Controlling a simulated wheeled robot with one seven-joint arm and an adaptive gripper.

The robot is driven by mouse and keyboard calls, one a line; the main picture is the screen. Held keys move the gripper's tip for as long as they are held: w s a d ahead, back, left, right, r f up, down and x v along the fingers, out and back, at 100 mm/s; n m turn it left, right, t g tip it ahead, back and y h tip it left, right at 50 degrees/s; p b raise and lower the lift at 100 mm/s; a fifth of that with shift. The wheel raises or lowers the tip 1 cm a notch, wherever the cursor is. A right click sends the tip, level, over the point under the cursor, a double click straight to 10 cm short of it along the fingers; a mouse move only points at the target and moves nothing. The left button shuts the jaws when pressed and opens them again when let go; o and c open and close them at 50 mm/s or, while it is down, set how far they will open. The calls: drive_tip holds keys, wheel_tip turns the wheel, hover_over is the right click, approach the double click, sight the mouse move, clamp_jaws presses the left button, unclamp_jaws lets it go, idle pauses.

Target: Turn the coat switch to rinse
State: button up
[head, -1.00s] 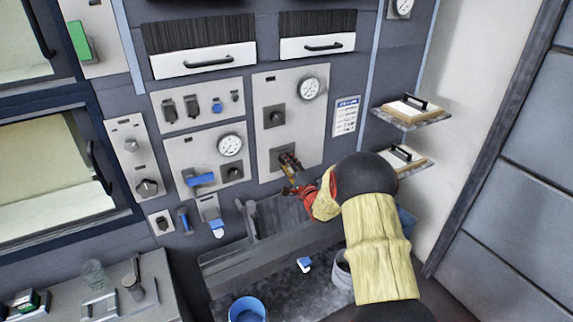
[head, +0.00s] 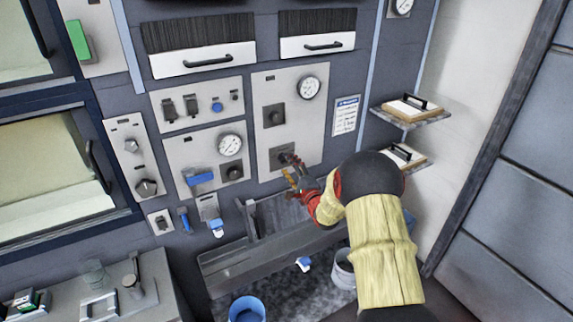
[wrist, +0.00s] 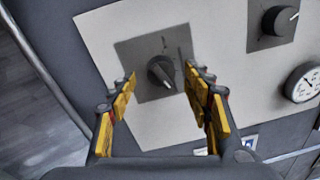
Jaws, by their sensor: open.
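A dark rotary switch knob (wrist: 162,71) on a square grey plate (wrist: 130,56) sits between and beyond my open fingers in the wrist view. Its white pointer mark shows, but the lettering around it is too small to read. In the head view the same lower knob (head: 283,157) is partly behind my fingertips. My gripper (head: 294,174) is open and empty, just below and in front of this knob; in the wrist view its yellow-padded fingers (wrist: 165,92) spread to either side of the knob, apart from it.
A second knob (head: 274,116) and a round gauge (head: 310,88) sit higher on the same panel. A grey trough (head: 270,235) lies below. Two small shelves (head: 412,115) stick out at right. A blue bucket (head: 247,309) stands on the floor.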

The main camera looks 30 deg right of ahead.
drive_tip(key=s, duration=0.9)
drive_tip(key=shift+s+f, duration=0.25)
drive_tip(key=shift+s, duration=0.05)
drive_tip(key=shift+a, duration=0.1)
